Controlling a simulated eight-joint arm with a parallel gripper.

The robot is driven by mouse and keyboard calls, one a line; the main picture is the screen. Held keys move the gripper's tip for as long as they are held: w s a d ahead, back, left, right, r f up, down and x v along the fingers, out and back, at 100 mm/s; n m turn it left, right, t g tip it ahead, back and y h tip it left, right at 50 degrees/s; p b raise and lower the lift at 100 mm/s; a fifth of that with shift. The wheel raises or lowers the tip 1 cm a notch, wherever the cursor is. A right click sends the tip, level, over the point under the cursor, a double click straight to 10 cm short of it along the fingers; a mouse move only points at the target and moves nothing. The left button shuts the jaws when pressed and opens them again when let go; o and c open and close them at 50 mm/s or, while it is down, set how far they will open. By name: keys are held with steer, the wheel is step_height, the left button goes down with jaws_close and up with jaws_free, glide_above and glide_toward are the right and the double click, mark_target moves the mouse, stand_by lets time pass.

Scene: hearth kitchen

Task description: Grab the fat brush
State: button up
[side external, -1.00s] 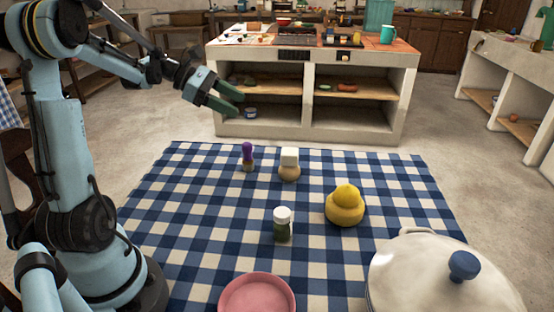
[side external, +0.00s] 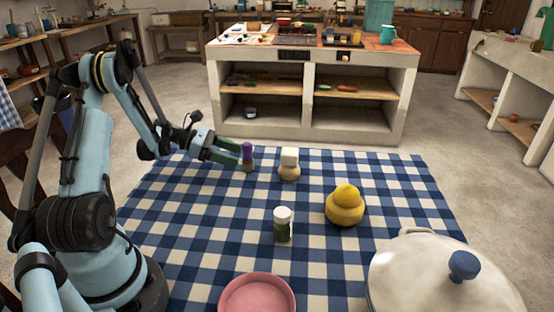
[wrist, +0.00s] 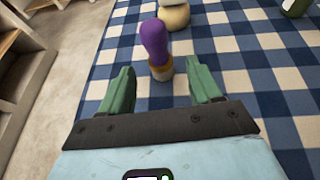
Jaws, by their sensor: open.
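The fat brush (side external: 247,156) appears to be the short upright thing with a purple top and a tan lower part, standing at the far left of the checked cloth. In the wrist view the brush (wrist: 154,42) shows its thick purple handle and tan base. My gripper (side external: 238,153) is low at the cloth's far left edge, its green fingers pointing right at the brush. In the wrist view my gripper (wrist: 158,78) is open and empty, with the brush's base just beyond and between the fingertips. I cannot tell whether they touch.
A tan thing with a white block top (side external: 289,164) stands close to the right of the brush. A white-capped jar (side external: 283,225), a yellow stacked thing (side external: 345,206), a pink bowl (side external: 257,295) and a white lidded pot (side external: 435,280) are nearer the camera. The cloth's left side is clear.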

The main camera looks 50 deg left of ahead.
mark_target(249, 159)
steer(key=x, duration=0.6)
steer(key=shift+r, duration=0.1)
steer(key=c, duration=1)
steer(key=shift+c, duration=0.2)
